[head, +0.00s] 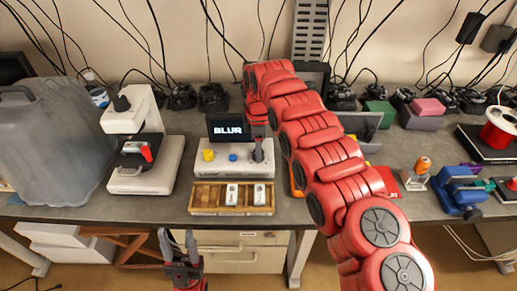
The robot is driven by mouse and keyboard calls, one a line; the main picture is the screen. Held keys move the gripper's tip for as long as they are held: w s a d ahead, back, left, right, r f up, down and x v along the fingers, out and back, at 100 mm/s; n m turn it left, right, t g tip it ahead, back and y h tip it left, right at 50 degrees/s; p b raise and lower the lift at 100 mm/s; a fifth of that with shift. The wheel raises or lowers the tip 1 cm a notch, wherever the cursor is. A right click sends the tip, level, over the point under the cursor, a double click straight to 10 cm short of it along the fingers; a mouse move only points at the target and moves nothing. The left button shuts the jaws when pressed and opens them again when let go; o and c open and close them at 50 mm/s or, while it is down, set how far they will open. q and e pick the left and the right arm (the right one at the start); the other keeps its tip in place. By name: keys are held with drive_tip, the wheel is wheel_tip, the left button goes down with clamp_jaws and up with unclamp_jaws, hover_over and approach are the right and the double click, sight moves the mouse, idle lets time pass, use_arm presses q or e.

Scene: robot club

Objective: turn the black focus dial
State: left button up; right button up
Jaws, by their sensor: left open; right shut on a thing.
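A pale console (217,170) stands on the workbench, with a yellow knob (208,155) at left and a blue knob (233,157) in the middle. Its dark screen (228,129) reads "BLUR". My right arm arches over from the right, and its gripper (258,156) points down at the console's right end. It is shut there on what appears to be the black focus dial, which the fingers hide. Whether the dial is turned cannot be seen. My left gripper (178,243) is open and empty, low in front of the bench edge.
A wooden tray (207,198) with two white pieces lies before the console. A white microscope (138,177) with a red item on it and a big translucent container (45,150) stand left. A blue vise (460,188) and orange-topped joystick (417,178) stand right. Cables line the back.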

clamp_jaws()
drive_tip(key=shift+f+m+b, duration=0.2)
drive_tip(key=shift+m+b, duration=1.65)
drive_tip(key=shift+m, duration=0.25)
drive_tip(key=m+b, duration=0.1)
drive_tip(key=m, duration=0.2)
drive_tip(key=shift+m, duration=0.3)
drive_tip(key=m+b, duration=0.1)
drive_tip(key=m, duration=0.2)
drive_tip(key=shift+r+m, duration=0.15)
drive_tip(key=shift+m, duration=0.25)
drive_tip(key=m, duration=0.3)
drive_tip(key=shift+m, duration=0.3)
drive_tip(key=m, duration=0.2)
drive_tip(key=shift+m, duration=0.3)
drive_tip(key=m, duration=0.6)
